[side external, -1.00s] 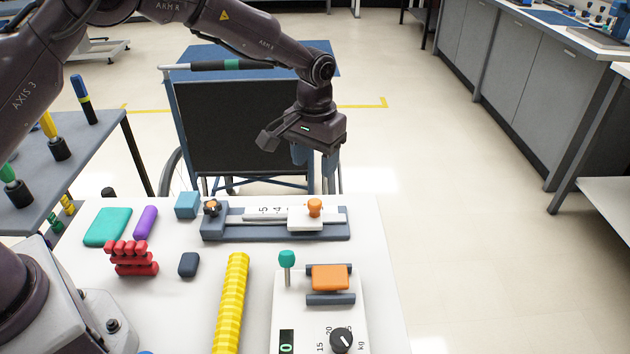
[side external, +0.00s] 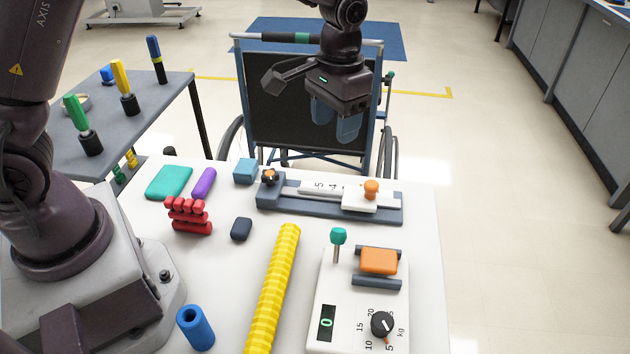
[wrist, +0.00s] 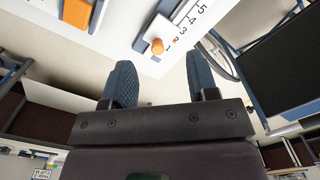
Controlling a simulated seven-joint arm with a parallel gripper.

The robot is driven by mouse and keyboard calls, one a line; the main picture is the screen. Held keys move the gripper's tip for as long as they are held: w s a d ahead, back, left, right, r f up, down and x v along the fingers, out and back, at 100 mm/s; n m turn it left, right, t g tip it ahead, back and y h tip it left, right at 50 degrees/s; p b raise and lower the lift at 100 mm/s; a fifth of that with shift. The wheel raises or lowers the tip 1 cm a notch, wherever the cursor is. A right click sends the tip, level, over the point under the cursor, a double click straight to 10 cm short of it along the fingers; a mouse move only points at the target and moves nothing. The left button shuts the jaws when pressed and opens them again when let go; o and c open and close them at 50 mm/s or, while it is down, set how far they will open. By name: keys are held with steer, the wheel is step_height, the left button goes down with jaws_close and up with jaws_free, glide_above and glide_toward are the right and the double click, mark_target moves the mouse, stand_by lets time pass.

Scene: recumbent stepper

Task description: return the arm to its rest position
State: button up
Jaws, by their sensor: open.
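My gripper (side external: 335,125) hangs in the air past the back edge of the white table, in front of the wheelchair's dark backrest in the side view. Its two blue-grey fingers point down, are apart and have nothing between them. In the wrist view my gripper (wrist: 164,90) shows the two fingers spread, with floor visible between them. It touches nothing that I can see.
On the white table (side external: 420,300) stand a slider board (side external: 300,207) with an orange knob, a scale box (side external: 335,290) with an orange block, a yellow ribbed rod (side external: 272,290) and small coloured blocks. The wheelchair (side external: 262,100) stands behind. Open floor lies right.

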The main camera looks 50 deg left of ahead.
steer(key=s+a+r+t, duration=0.2)
steer(key=s+r, duration=0.5)
steer(key=s, duration=0.4)
steer(key=s+a+r+t, duration=0.3)
steer(key=s+r, duration=0.4)
steer(key=s, duration=0.4)
steer(key=shift+a+t, duration=0.15)
steer(key=shift+t, duration=0.35)
